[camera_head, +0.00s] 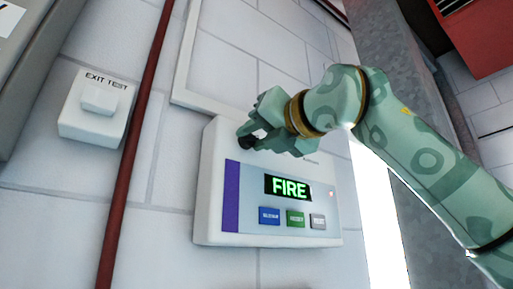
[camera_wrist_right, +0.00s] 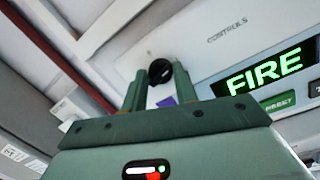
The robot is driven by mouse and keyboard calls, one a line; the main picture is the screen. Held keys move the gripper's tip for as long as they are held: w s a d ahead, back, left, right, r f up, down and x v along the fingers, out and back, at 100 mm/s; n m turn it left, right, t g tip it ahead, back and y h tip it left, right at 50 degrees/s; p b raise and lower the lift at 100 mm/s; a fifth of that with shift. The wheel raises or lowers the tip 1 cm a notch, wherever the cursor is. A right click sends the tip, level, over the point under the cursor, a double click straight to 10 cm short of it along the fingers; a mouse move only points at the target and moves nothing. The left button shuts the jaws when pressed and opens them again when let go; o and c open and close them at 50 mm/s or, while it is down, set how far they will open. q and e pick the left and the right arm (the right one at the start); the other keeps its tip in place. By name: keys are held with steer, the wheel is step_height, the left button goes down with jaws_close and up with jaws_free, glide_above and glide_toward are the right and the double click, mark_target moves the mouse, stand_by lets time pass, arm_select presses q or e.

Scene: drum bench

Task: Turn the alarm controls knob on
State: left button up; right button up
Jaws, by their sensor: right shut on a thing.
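A white alarm panel (camera_head: 213,218) is mounted on the wall in the middle of the head view, with a lit green FIRE display (camera_head: 289,187). The small round black knob (camera_head: 246,141) sits near its top left corner; it also shows in the right wrist view (camera_wrist_right: 160,70) between the fingers. My right gripper (camera_head: 250,135) comes in from the right and is shut on the knob, its fingers on either side. The fingers partly hide the knob, so its exact turn is hard to read. My left gripper is not in view.
Below the display are a blue button (camera_head: 269,216), a green button (camera_head: 296,218) and a grey button (camera_head: 318,221). A red pipe (camera_head: 133,140) runs up the wall left of the panel. Beyond it is a white EXIT TEST switch (camera_head: 92,122). A red box (camera_head: 482,35) is at upper right.

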steer(key=shift+m+t+b, duration=0.3)
steer(key=shift+m+b, duration=0.35)
steer(key=shift+m, duration=0.65)
steer(key=o, duration=0.9)
steer(key=shift+o, duration=0.2)
steer(key=b+v, duration=0.6)
steer(key=v, duration=1)
steer(key=shift+s+r, duration=0.2)
